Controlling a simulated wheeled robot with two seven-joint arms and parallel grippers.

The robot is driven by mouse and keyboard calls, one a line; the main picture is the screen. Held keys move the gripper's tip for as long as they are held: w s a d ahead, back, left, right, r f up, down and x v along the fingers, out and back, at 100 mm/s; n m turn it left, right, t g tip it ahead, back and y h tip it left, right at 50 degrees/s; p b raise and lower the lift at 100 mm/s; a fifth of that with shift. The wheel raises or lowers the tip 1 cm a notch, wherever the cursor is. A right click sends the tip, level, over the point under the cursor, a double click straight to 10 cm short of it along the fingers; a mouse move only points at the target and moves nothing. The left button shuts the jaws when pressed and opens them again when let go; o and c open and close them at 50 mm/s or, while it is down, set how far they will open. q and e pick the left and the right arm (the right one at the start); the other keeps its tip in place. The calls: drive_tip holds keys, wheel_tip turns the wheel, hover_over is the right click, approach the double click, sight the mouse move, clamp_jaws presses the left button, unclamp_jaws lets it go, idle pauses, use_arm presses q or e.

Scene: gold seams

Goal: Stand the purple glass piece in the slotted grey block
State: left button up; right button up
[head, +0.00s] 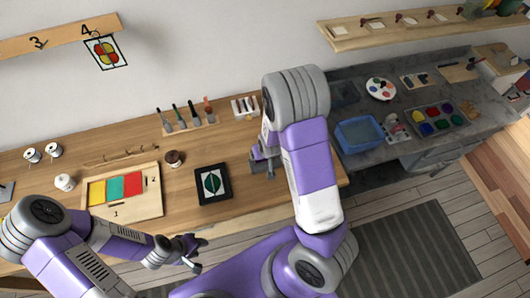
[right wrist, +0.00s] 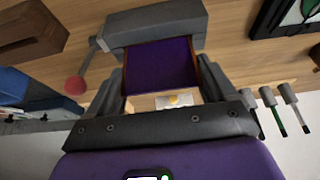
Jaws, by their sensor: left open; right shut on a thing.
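The purple glass piece (right wrist: 160,66) is between the fingers of my right gripper (right wrist: 160,82) in the right wrist view. The gripper is shut on it. The slotted grey block (right wrist: 152,24) is right at the far edge of the piece. I cannot tell whether that edge is inside the slot or only against the block. In the head view my right arm hides the piece, and grey shapes of gripper and block run together beside the arm. My left gripper (head: 188,252) is open and empty, in front of the table's front edge.
A black framed leaf panel (head: 213,184) lies left of my right arm. A wooden tray (head: 150,202) with yellow, teal and red panes lies farther left, near a small brown jar (head: 174,158). Upright tools (head: 188,115) stand at the back. A blue tub (head: 359,134) sits on the grey counter.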

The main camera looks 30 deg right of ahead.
drive_tip(key=shift+f+b, duration=1.05)
drive_tip(key=shift+f, duration=0.1)
idle(0.4)
drive_tip(key=o, duration=0.9)
drive_tip(key=shift+c, duration=0.2)
drive_tip(key=shift+r, duration=0.15)
drive_tip(key=shift+r+p, duration=3.15)
drive_tip(key=shift+r, duration=0.3)
drive_tip(key=shift+f, duration=0.1)
